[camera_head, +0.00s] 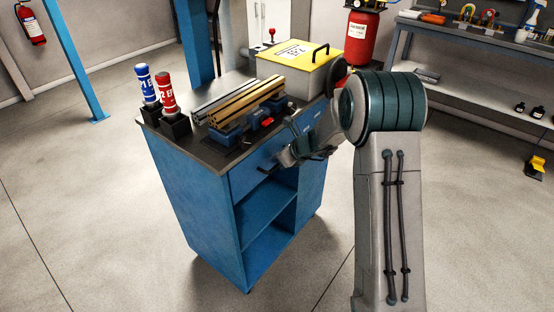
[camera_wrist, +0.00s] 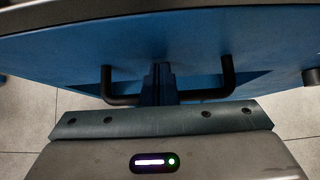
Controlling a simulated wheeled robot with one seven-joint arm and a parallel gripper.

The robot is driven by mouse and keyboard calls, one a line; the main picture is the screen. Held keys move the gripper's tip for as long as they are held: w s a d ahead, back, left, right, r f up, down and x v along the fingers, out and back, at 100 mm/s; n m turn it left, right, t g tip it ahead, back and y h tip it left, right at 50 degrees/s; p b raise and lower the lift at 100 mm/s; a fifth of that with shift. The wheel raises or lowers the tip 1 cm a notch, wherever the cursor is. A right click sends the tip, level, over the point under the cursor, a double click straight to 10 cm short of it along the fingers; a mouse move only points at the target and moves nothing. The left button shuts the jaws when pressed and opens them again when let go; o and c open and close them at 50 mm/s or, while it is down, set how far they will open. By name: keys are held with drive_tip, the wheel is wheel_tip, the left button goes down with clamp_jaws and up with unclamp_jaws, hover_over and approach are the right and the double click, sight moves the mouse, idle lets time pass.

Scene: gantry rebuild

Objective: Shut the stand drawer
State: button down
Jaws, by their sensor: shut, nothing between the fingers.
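The stand (camera_head: 185,195) is a blue cabinet with a dark top. Its drawer (camera_head: 243,175) is the blue front panel just under the top, above open shelves. In the wrist view, the drawer front (camera_wrist: 190,45) fills the upper part, and its black handle (camera_wrist: 229,75) shows on both sides of my fingers. My gripper (camera_wrist: 158,72) is shut and empty, its fingertips in front of the drawer face near the handle's middle. I cannot tell whether they touch. In the head view, my gripper (camera_head: 285,158) is at the drawer front, partly hiding it. No clear drawer gap shows.
A blue post (camera_head: 75,55) stands at the left. A workbench (camera_head: 480,38) is at the right. The floor in front is clear.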

drive_tip(key=shift+w+a+r, duration=0.15)
drive_tip(key=shift+a+r, duration=0.1)
drive_tip(key=shift+a, duration=0.05)
drive_tip(key=f+p+v, duration=0.1)
drive_tip(key=p+v, duration=0.3)
drive_tip(key=v, duration=0.6)
drive_tip(key=s+r+n+g+h+p, duration=0.1)
drive_tip(key=s+r+n, duration=0.45)
drive_tip(key=s, duration=0.25)
drive_tip(key=s+r+n+g+h, duration=0.1)
drive_tip(key=s+r+n, duration=0.4)
drive_tip(key=s+n, duration=0.2)
drive_tip(key=s+d+r+n+h, duration=0.1)
drive_tip(key=s+d+n, duration=0.3)
drive_tip(key=s, duration=0.5)
drive_tip(key=s+d+r+n+g+h+p, duration=0.1)
drive_tip(key=s+d+n+h, duration=0.3)
drive_tip(key=s+n, duration=0.4)
drive_tip(key=shift+s+d+r+n, duration=0.35)
drive_tip(key=shift+s+d+r, duration=0.15)
drive_tip(key=shift+s+r, duration=0.3)
